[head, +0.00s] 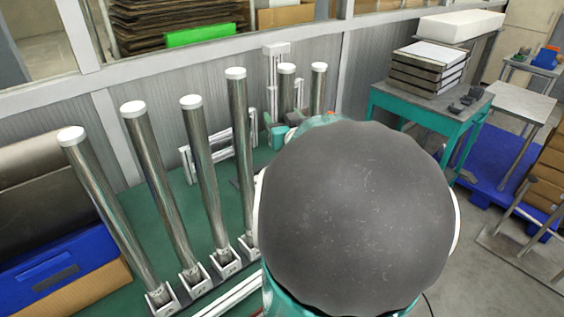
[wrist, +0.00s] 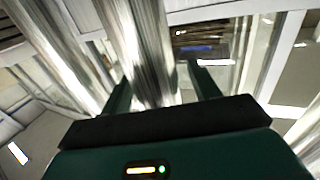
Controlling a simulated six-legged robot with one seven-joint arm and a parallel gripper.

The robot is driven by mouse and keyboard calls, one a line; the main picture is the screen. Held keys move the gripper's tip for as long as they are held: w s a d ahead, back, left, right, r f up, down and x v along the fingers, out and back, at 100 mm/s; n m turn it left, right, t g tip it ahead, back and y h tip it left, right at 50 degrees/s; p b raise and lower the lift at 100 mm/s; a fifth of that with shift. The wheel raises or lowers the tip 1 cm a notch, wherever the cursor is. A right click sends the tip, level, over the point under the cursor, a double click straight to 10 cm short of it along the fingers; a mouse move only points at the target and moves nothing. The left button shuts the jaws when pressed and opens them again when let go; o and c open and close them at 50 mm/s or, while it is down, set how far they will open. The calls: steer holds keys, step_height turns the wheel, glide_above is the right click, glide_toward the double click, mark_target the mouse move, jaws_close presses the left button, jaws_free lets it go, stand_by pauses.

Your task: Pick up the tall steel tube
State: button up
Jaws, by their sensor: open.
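Several tall steel tubes with white caps stand in a row in the head view, among them a front-left one (head: 108,205), a middle one (head: 205,175) and two at the far end, (head: 286,88) and (head: 318,90). The nearer ones lean a little in the picture and sit in small white holders (head: 192,277). In the wrist view my open gripper (wrist: 160,88) has one dark green finger on each side of a shiny steel tube (wrist: 138,45). Whether the fingers touch it is unclear. In the head view my arm's dark round part hides most of the gripper. I cannot tell which tube it straddles.
Another tube (wrist: 52,50) stands close on the left in the wrist view. A green table (head: 432,112) with stacked trays (head: 428,68) stands at right. A blue bin (head: 60,268) lies at lower left. A ribbed wall (head: 140,125) runs behind the tubes.

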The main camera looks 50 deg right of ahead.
steer(key=shift+c, duration=0.4)
steer(key=shift+s, duration=0.1)
jaws_close()
steer(key=shift+r, duration=0.1)
